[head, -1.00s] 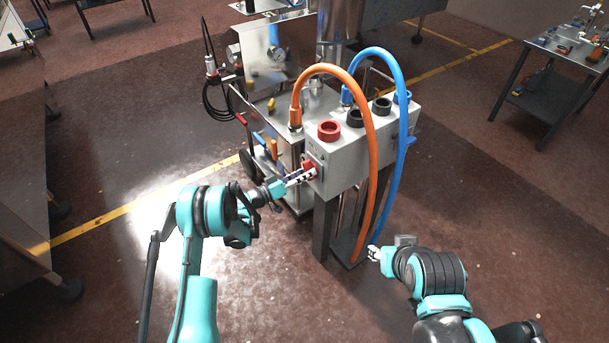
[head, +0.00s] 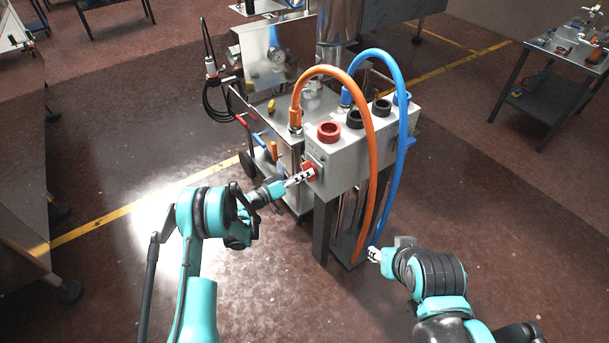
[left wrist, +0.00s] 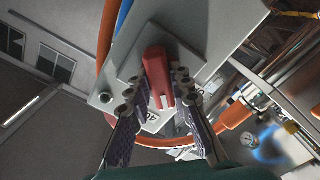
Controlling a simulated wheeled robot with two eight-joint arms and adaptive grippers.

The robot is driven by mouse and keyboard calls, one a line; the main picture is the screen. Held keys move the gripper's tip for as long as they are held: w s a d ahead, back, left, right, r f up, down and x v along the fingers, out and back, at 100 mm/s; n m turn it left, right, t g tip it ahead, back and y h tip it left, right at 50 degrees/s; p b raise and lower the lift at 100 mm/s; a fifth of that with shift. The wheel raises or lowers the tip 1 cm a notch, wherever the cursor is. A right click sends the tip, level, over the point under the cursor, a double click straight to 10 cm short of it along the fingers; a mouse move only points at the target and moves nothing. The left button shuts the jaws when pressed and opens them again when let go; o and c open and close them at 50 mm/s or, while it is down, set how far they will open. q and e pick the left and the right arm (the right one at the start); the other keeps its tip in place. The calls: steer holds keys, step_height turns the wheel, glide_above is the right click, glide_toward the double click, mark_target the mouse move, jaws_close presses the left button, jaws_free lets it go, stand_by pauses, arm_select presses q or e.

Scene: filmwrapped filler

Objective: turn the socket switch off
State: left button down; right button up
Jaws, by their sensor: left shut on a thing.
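The socket box (head: 345,155) is a grey unit on dark legs, with the red switch handle (head: 309,170) on its left end face. My left gripper (head: 303,177) is at that handle. In the left wrist view the red handle (left wrist: 157,75) lies between the two fingers of my left gripper (left wrist: 164,92), which are shut on it. The handle sits on a square grey plate (left wrist: 133,65). My right gripper (head: 374,255) is low at the right, away from the box, and too small to tell whether it is open.
The floor in front is clear.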

arm_select(q)
steer(key=n, duration=0.8)
steer(key=shift+n, duration=0.3)
steer(key=shift+r, duration=0.1)
stand_by(0.4)
steer(key=c, duration=1.4)
jaws_free()
steer(key=shift+o, duration=0.2)
steer(key=v, duration=1.2)
